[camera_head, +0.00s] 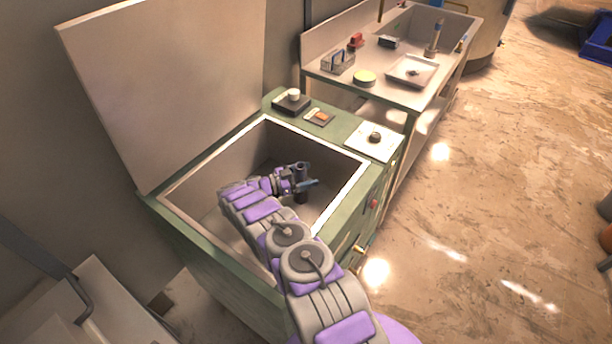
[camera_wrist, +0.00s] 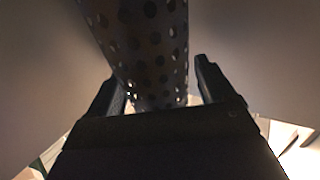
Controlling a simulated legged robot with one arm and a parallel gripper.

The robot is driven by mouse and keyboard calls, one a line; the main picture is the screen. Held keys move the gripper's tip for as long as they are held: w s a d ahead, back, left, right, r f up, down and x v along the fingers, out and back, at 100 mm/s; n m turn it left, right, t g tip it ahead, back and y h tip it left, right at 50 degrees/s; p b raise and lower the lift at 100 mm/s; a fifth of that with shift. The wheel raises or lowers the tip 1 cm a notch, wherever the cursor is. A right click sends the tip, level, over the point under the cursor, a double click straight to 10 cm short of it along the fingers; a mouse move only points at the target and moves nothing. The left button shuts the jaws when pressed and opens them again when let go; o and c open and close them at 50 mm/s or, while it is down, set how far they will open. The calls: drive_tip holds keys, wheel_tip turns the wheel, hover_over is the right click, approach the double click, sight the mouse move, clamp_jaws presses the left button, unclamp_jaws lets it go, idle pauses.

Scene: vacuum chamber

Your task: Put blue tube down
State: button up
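A dark, hole-dotted tube (camera_wrist: 150,50) fills the top middle of the wrist view. It looks black-grey rather than plainly blue. My gripper (camera_wrist: 158,85) has one finger on each side of it. A thin gap shows by the right finger; whether the pads press on the tube is unclear. In the head view, my gripper (camera_head: 303,184) is inside the open green-rimmed chamber (camera_head: 190,252), with a dark upright piece, apparently the tube (camera_head: 301,171), at its fingers.
The chamber's large lid (camera_head: 165,80) stands raised at the left. A bench (camera_head: 385,65) with a tray (camera_head: 412,71) and small items stands behind.

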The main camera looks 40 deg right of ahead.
drive_tip(key=shift+r, duration=0.1)
drive_tip(key=shift+r, duration=0.4)
drive_tip(key=shift+a+r, duration=0.1)
drive_tip(key=shift+a, duration=0.2)
drive_tip(key=v, duration=0.7)
